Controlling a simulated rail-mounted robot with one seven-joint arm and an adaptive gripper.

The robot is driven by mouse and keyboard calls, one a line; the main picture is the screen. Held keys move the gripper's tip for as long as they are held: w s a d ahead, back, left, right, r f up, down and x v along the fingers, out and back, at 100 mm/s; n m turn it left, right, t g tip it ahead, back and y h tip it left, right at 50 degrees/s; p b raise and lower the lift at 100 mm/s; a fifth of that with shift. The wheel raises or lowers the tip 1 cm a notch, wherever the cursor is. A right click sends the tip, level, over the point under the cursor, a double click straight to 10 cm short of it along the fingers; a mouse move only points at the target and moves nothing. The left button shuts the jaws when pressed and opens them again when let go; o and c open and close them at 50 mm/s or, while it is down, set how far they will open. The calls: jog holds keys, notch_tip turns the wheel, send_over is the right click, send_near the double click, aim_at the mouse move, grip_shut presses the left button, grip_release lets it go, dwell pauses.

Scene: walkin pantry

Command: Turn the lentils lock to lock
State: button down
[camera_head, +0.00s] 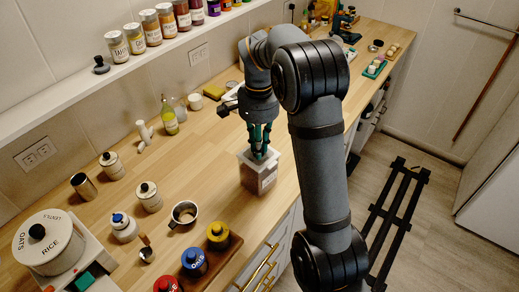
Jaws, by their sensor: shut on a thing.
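A square, clear-walled container (258,176) with a pale rim and a small label stands near the counter's front edge, mid-picture. The label is too small to read, so I cannot tell if it holds lentils. My gripper (260,154) points down at the top of this container, with its dark and green fingers shut on a part there. The fingers hide that part, and I cannot tell how it is turned. A round white canister (48,246) at the lower left has a black knob and lettering around its lid, including OATS and RICE.
Blue (195,261) and yellow (218,235) lidded jars and a metal cup (184,214) stand left of the container. Small white jars and a green bottle (169,117) stand farther back. A spice shelf (90,77) runs along the wall. Bare wood surrounds the container's left side.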

jog(key=shift+a+m+b, duration=0.1)
jog(key=shift+m+b, duration=0.3)
jog(key=shift+m, duration=0.7)
jog(key=c, duration=1.7)
grip_release()
jog(key=shift+o, duration=0.2)
notch_tip(320, 180, up, 12)
